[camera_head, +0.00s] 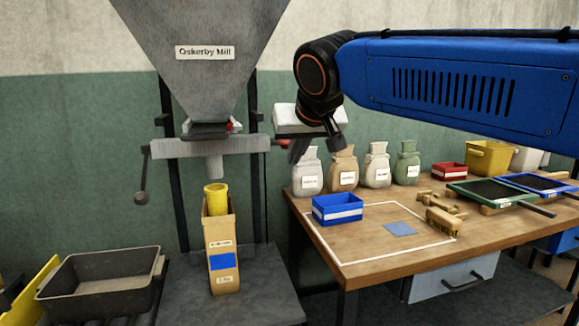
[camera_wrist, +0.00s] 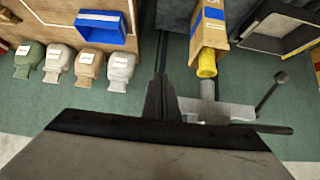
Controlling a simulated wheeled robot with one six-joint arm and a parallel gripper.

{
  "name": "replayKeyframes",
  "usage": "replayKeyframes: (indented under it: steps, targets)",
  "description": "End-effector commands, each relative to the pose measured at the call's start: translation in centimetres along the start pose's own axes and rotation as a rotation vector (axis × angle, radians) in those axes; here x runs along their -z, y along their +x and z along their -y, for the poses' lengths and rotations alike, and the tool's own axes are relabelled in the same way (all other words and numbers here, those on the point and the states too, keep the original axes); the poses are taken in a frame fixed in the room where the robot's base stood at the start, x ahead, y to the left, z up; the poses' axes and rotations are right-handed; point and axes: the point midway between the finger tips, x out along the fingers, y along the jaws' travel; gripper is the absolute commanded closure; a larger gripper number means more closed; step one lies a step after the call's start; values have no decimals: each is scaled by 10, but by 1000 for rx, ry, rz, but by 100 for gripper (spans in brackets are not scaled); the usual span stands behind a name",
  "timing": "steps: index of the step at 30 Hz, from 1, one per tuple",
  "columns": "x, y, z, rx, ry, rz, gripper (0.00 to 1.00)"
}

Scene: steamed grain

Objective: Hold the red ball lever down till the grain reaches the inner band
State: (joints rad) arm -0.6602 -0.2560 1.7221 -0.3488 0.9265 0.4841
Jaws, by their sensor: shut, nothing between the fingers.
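A grey hopper labelled Oskerby Mill (camera_head: 205,85) hangs over a grey spout (camera_head: 214,165). Below the spout stands a tall tan carton (camera_head: 222,245) with a yellow collar (camera_head: 216,198) in its top and a blue patch on its front; its inside and any grain are hidden. A red ball (camera_head: 283,143) shows at the right end of the mill's crossbar, right beside my gripper (camera_head: 298,148). My gripper is shut and empty, pointing down; I cannot tell whether it touches the ball. In the wrist view my shut fingers (camera_wrist: 161,95) appear left of the carton (camera_wrist: 212,30), and the ball is hidden.
A dark grey tray (camera_head: 100,285) stands left of the carton. A dark-knobbed crank (camera_head: 141,197) hangs at the mill's left. On the wooden table (camera_head: 370,255) at right are a blue bin (camera_head: 338,209), several small sacks (camera_head: 343,168), and framed sieves (camera_head: 490,193).

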Motion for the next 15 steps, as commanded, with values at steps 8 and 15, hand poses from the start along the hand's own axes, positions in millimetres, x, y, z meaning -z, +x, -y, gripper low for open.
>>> replayKeyframes:
  steps: [8,15]
  targets:
    - [-3,-50,1,4,0,-4,100]
    - [-5,-66,0,1,0,-3,100]
